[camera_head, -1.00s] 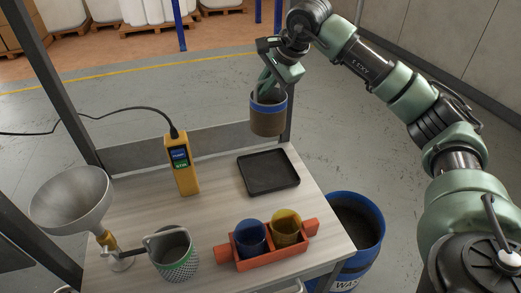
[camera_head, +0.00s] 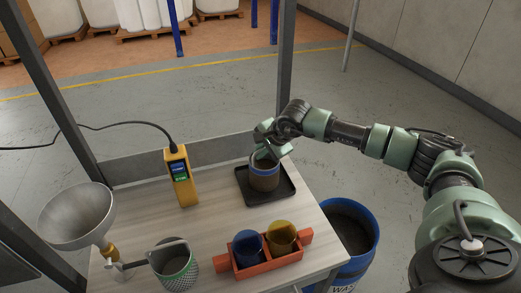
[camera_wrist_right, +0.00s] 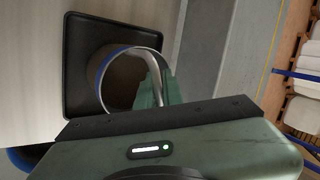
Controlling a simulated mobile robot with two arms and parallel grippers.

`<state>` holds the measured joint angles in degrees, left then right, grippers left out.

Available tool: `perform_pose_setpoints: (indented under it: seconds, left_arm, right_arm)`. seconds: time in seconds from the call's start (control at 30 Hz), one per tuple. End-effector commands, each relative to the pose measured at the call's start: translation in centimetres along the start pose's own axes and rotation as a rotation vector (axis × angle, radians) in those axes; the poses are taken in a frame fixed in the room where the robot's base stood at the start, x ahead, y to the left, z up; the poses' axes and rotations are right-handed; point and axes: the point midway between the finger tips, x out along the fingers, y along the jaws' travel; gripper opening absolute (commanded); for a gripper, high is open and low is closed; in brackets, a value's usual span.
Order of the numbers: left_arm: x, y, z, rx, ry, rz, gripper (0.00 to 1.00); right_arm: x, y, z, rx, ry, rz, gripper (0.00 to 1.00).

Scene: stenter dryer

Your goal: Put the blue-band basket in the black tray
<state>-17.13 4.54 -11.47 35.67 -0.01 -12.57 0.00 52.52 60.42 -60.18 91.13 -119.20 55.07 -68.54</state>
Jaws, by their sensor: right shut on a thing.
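The blue-band basket (camera_head: 264,174) is a brown cylinder with a blue band near its rim. It is upright over the black tray (camera_head: 284,193), within the tray's edges, and looks to be resting on it or very close to it. My left gripper is not in view.
An orange holder (camera_head: 267,267) with blue and yellow cups stands at the table's front. A green-patterned container (camera_head: 178,270), metal funnel (camera_head: 78,213) and yellow handheld device (camera_head: 181,177) are to the left. A blue waste bin (camera_head: 368,247) stands beside the table. A post rises behind the tray.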

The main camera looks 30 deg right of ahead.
Motion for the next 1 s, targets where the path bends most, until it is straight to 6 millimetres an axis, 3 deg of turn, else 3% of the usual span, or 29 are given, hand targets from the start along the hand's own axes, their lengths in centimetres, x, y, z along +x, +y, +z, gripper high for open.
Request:
perform_pose_setpoints:
  seconds: [0.3,0.33,0.4,0.77,1.0]
  left_arm:
    - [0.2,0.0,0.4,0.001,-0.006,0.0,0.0]
    - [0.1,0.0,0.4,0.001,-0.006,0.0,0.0]
    - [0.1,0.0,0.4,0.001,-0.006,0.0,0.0]
    - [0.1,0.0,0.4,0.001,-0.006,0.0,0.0]
    - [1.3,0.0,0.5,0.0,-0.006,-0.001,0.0]
  right_arm:
    - [0.2,0.1,0.0,0.0,0.0,-0.002,0.0]
    - [0.2,0.1,0.0,0.0,0.0,0.0,0.16]
    - [0.2,0.1,0.0,0.0,0.0,0.0,0.29]
    - [-0.1,0.0,-0.1,0.0,0.001,-0.001,0.29]
    - [-3.8,0.1,-0.2,-0.001,0.003,-0.005,0.29]
